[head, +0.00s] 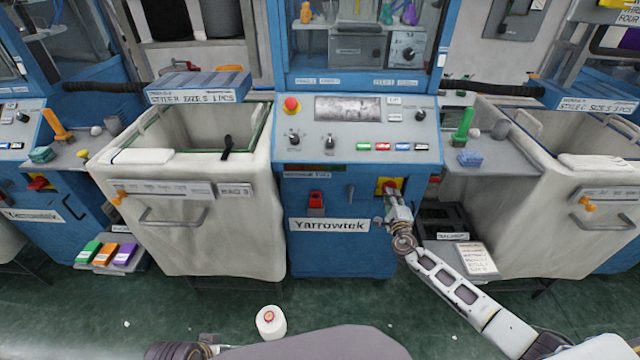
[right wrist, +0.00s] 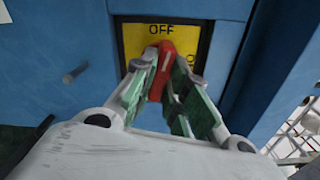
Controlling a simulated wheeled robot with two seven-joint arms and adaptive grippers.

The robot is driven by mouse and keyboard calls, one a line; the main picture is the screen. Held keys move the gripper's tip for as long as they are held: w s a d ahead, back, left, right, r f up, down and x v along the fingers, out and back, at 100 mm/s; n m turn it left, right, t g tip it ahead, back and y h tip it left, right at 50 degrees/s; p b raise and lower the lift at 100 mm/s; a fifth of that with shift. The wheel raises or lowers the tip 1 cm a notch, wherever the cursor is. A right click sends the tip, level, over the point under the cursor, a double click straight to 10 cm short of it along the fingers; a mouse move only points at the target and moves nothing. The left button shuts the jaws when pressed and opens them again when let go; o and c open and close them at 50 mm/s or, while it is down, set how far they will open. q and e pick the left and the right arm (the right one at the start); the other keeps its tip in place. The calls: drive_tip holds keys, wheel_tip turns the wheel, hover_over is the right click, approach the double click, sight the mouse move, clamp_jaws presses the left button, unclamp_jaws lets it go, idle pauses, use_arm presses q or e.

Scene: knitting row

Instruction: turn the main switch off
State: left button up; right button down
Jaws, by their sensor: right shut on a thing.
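The main switch has a red handle (right wrist: 166,62) on a yellow plate (right wrist: 135,40) marked OFF at the top; a second marking at the right is partly hidden. The handle stands about upright, its upper end just below OFF. In the head view the switch (head: 387,185) is at the right of the blue machine's lower front. My right gripper (right wrist: 163,88) is shut on the handle, one finger on each side; it also shows in the head view (head: 392,195). My left gripper is not clearly in view.
The blue machine (head: 340,250) carries a sloped control panel (head: 420,135) with a red emergency button (head: 292,104). Another red part (head: 316,200) sits left of the switch. Large pale bins stand at the left (head: 200,240) and right (head: 530,210). A white cone (head: 271,322) is on the green floor.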

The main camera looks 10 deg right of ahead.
drive_tip(key=shift+a+n+p, duration=0.1)
drive_tip(key=shift+n+p, duration=1.2)
drive_tip(key=shift+f, duration=0.1)
drive_tip(key=c, duration=1.7)
unclamp_jaws()
drive_tip(key=p+v, duration=0.3)
drive_tip(key=v, duration=0.3)
